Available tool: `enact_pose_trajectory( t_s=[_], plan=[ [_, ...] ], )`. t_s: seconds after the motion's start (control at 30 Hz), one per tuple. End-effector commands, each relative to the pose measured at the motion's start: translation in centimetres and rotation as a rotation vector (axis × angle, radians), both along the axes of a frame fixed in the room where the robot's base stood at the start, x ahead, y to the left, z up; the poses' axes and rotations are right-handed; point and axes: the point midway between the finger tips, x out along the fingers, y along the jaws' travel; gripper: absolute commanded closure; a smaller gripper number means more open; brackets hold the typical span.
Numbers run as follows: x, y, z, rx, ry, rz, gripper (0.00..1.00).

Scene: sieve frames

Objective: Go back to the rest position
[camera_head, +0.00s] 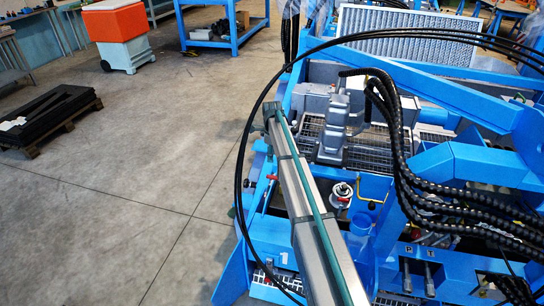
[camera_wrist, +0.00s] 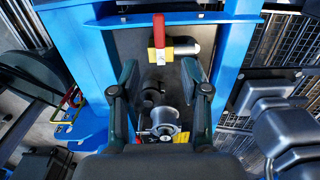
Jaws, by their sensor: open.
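My gripper (camera_wrist: 160,76) shows in the camera_wrist view with its two dark fingers spread wide apart. It is open, and nothing is held between the fingers. I cannot tell how much gap lies between the fingertips and these parts. I cannot make out my gripper in the camera_head view.
The blue machine frame (camera_head: 462,160) fills the right side, with black hoses (camera_head: 395,150) looping across it. A grated panel (camera_head: 410,37) stands behind. An orange-topped bin (camera_head: 115,20), a blue workbench (camera_head: 226,38) and a pallet (camera_head: 55,132) stand left. The floor between is clear.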

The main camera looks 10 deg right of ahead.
Motion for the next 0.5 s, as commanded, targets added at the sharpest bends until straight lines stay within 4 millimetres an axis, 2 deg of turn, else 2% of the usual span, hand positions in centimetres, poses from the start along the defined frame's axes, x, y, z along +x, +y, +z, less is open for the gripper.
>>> enact_pose_trajectory(
  t_s=[0.27,0.37,0.47,0.5],
  plan=[
    [-0.6,0.1,-0.3,0.000,0.000,0.020,0.54],
    [-2.4,0.5,-1.2,0.000,0.001,0.094,0.54],
    [-5.7,1.2,-3.0,0.000,0.002,0.242,0.54],
    [-7.3,1.6,-3.8,0.000,0.002,0.320,0.54]
  ],
)
